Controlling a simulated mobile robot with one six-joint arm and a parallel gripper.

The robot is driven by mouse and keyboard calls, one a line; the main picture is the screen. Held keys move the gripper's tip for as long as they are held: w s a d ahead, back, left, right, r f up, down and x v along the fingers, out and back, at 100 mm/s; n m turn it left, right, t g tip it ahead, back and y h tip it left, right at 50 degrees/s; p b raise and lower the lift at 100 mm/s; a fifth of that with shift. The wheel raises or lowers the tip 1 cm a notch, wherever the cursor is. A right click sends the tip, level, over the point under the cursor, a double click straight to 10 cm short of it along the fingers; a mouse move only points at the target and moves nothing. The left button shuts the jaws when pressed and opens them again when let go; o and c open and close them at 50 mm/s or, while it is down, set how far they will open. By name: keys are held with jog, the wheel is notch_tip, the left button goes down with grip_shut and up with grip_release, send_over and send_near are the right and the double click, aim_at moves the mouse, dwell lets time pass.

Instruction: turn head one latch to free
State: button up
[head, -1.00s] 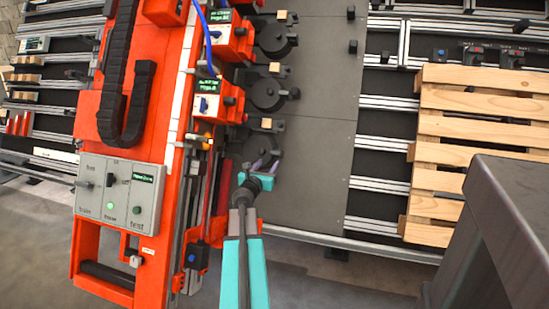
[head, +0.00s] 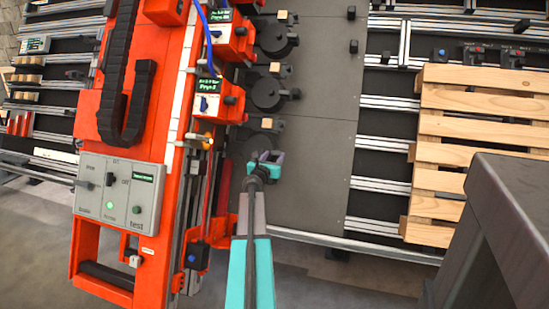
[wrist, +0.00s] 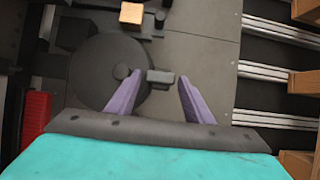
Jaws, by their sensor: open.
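My gripper (head: 268,160) is open above the grey plate, at the nearest of a row of dark round discs. In the wrist view, my two purple fingers (wrist: 160,88) stand apart. A small dark block (wrist: 160,75) at the right edge of the round disc (wrist: 98,78) shows between their tips. I cannot tell whether the fingers touch it or are at its height. It looks like the disc's handle, but no label in view names it as the head one latch.
Two more discs (head: 268,92) with side tabs lie farther along the plate (head: 330,140). Orange units with green displays (head: 208,86) stand left of them. A control panel (head: 118,192) is at left. A wooden pallet (head: 440,130) and a grey block (head: 510,215) are at right.

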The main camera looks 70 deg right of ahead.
jog(key=shift+d, duration=0.5)
jog(key=c, duration=0.8)
jog(key=shift+o, duration=0.2)
